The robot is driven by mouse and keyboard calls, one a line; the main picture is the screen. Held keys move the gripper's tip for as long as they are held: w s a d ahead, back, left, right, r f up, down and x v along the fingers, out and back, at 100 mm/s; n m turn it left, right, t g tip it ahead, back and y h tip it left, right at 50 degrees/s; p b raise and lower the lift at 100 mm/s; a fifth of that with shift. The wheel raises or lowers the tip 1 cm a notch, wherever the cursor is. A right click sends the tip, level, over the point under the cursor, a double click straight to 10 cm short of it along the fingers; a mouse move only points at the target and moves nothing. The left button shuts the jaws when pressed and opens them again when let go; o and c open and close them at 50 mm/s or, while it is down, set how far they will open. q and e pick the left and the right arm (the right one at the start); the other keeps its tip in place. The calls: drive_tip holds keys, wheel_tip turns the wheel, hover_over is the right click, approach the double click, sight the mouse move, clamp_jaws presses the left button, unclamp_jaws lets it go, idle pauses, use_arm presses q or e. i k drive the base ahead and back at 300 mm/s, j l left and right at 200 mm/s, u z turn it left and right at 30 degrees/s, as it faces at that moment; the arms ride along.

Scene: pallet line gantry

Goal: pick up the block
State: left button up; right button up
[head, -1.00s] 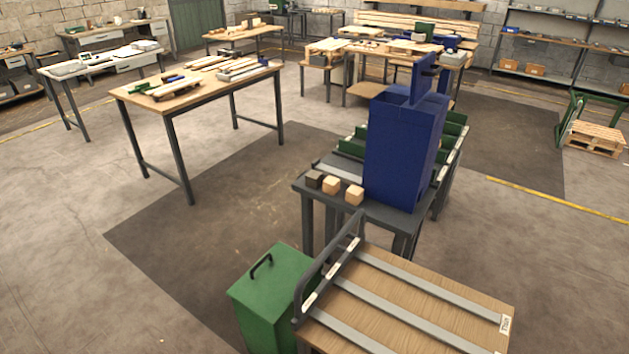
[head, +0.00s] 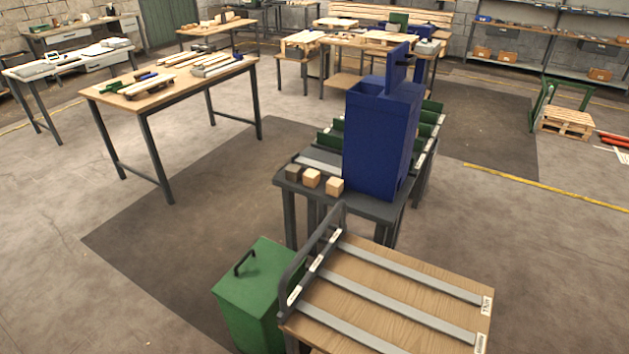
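Three small blocks stand in a row on the near left corner of a dark grey table (head: 370,212) in the head view. One block is dark brown (head: 293,172), and two are light wood: a middle one (head: 311,178) and a right one (head: 334,187). The frames do not show which of them the task means. The blocks stand slightly apart, left of a tall blue box (head: 380,140). Neither of my grippers is in view.
A wooden board with metal rails (head: 400,290) is in the foreground, with a dark tube handle at its left. A green box (head: 255,290) stands beside it. A workbench (head: 170,85) with wood pieces stands at left. Open floor (head: 200,235) lies between.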

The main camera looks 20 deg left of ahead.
sight(311, 178)
drive_tip(key=j+u, duration=0.3)
drive_tip(key=u, duration=0.35)
drive_tip(key=i+j+u, duration=0.15)
drive_tip(key=j, duration=0.2)
drive_tip(key=i+j+u, duration=0.15)
drive_tip(key=j, duration=0.2)
drive_tip(key=i+j+u, duration=0.2)
drive_tip(key=j, duration=0.15)
drive_tip(key=i+j+u, duration=0.85)
drive_tip(key=i+z, duration=0.1)
drive_tip(key=i, duration=0.4)
drive_tip(key=i+j+z, duration=0.15)
drive_tip(key=i, duration=0.4)
drive_tip(key=i+j+z, duration=0.1)
drive_tip(key=i, duration=0.4)
drive_tip(key=i+l+z, duration=0.15)
drive_tip(key=i+z, duration=0.55)
drive_tip(key=z, duration=0.2)
drive_tip(key=i+j+z, duration=0.1)
drive_tip(key=i+z, duration=0.25)
drive_tip(key=z, duration=0.15)
drive_tip(key=i+l+z, duration=0.1)
drive_tip(key=i+z, duration=0.65)
drive_tip(key=i+j+z, duration=0.25)
drive_tip(key=i+z, duration=0.15)
drive_tip(key=i, duration=0.05)
